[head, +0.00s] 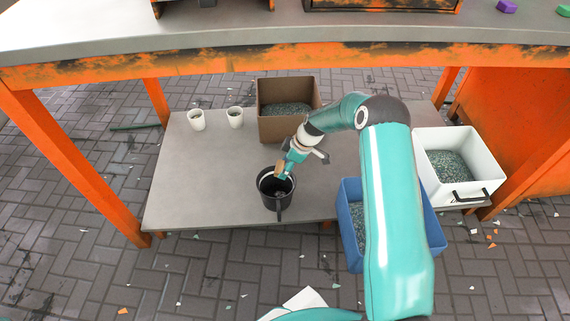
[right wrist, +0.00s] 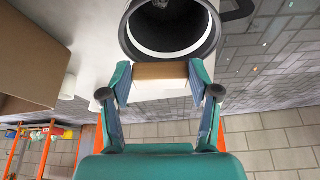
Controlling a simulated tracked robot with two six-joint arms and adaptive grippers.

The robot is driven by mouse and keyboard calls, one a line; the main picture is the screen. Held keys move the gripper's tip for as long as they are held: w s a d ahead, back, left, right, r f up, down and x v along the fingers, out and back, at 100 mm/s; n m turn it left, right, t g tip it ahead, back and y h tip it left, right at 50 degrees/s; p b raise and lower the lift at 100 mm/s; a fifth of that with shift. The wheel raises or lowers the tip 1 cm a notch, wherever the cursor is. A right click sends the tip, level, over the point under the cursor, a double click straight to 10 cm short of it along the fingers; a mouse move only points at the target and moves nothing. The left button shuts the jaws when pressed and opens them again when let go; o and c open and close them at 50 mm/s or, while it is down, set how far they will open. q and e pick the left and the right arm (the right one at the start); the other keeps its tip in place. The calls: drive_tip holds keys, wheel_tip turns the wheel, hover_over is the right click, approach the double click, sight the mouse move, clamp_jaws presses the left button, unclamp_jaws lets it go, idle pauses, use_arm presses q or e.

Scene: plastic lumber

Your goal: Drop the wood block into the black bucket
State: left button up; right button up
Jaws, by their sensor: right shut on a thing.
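The wood block (right wrist: 160,72) is a small brown piece held between the fingertips of my right gripper (right wrist: 160,84). In the head view the right gripper (head: 284,168) is over the far rim of the black bucket (head: 267,202), with the block (head: 279,168) partly hidden by the fingers. The bucket stands upright on the low grey shelf, with a handle toward the front. In the right wrist view the bucket's round opening (right wrist: 130,42) lies just beyond the block. My left gripper is not in view.
A cardboard box (head: 262,128) of granules stands behind the bucket, with two white cups (head: 197,120) to its left. A blue bin (head: 347,215) and a white bin (head: 428,190) are at the right. The shelf's left part (head: 190,180) is clear.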

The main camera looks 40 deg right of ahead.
drive_tip(key=o, duration=0.9)
drive_tip(key=v, duration=0.7)
drive_tip(key=shift+r, duration=0.2)
